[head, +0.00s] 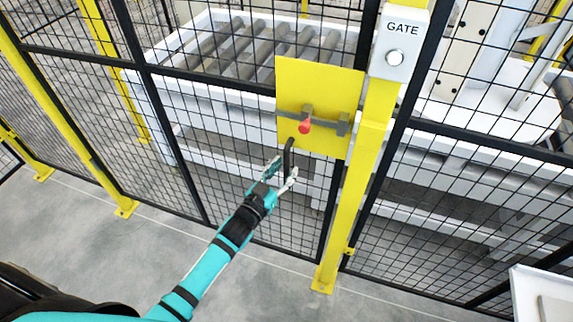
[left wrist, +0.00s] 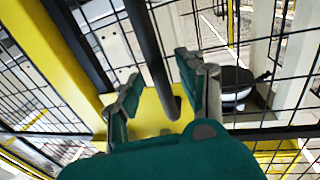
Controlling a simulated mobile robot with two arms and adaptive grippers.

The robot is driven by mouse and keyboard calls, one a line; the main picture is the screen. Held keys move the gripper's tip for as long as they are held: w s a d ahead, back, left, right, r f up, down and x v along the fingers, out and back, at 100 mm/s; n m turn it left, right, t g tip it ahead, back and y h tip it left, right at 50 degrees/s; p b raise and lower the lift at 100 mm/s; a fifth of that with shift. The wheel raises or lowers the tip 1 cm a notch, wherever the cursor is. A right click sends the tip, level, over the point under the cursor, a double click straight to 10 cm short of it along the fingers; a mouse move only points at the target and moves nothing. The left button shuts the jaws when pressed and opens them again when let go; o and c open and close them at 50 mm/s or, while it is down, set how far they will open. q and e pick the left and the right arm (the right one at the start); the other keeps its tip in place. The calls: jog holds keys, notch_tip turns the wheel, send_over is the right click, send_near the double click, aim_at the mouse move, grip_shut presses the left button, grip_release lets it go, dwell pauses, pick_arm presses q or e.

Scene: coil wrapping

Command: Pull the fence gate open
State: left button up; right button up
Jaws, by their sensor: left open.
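The fence gate is a black mesh panel with a dark frame (head: 215,80). It carries a yellow plate (head: 300,80) with a grey latch bar and a red knob (head: 304,127). A black vertical handle (head: 288,157) runs down at the plate's lower edge. My left gripper (head: 282,168) is open at the handle, with one finger on each side of it. In the left wrist view, the dark handle (left wrist: 148,45) passes between the two spread fingers (left wrist: 158,78). Whether either finger touches it I cannot tell. My right gripper is not in view.
A yellow post (head: 365,165) with a white GATE button box (head: 400,42) stands right of the plate. A roller conveyor (head: 235,45) lies behind the mesh. The grey floor (head: 110,245) in front is clear. A white surface (head: 540,295) is at the lower right.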

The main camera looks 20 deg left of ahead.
pick_arm(q)
jog(key=shift+x, duration=0.85)
jog(key=shift+c, duration=0.4)
grip_shut()
